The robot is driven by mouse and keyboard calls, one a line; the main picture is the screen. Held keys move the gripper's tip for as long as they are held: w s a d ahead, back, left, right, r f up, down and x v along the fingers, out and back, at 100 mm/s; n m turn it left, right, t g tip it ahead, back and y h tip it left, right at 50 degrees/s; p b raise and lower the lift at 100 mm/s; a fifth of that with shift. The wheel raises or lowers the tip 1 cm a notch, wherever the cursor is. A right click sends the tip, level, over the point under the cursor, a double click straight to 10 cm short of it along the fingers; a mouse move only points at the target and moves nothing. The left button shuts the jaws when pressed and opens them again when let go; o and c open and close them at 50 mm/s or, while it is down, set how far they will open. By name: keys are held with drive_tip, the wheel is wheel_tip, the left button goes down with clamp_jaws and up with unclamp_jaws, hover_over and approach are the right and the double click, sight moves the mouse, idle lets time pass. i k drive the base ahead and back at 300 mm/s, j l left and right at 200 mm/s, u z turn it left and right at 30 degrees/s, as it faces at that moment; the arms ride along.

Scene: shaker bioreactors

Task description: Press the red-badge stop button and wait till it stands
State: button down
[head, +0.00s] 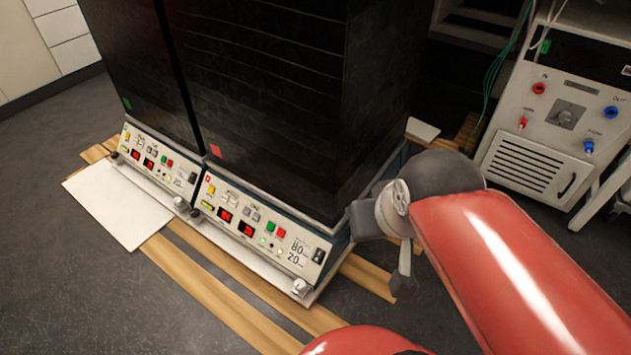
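Two dark shaker cabinets stand side by side in the head view. The right cabinet (262,110) bears a red badge (215,151) at its lower left front corner. Its panel (235,232) has a green button (271,227) and a red button (281,233) side by side at the right, red lit displays and a small lit green lamp (262,241). My gripper (385,255) is to the right of this panel, apart from the buttons. It is seen small and from the side, so its finger gap is unclear. I see nothing held in it.
The left cabinet (135,60) bears a green badge (127,104) and has a similar panel (158,160) with its own green and red buttons. A white board (115,205) lies on wooden slats in front. A white instrument (550,120) stands at the right. The floor at lower left is clear.

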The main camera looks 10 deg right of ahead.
sight(281, 231)
drive_tip(key=k+j+z, duration=0.15)
drive_tip(key=k+j, duration=0.35)
drive_tip(key=k+j+z, duration=0.2)
drive_tip(key=k+j, duration=0.2)
drive_tip(key=k, duration=0.2)
drive_tip(key=k+j+z, duration=0.15)
drive_tip(key=k+j, duration=0.2)
drive_tip(key=k, duration=0.2)
drive_tip(key=i+l+u, duration=0.25)
drive_tip(key=i+l, duration=0.25)
drive_tip(key=l, duration=0.2)
drive_tip(key=i+l+u, duration=0.15)
drive_tip(key=l, duration=0.25)
drive_tip(key=i+l+u, duration=0.1)
drive_tip(key=i+l, duration=0.2)
drive_tip(key=l, duration=0.15)
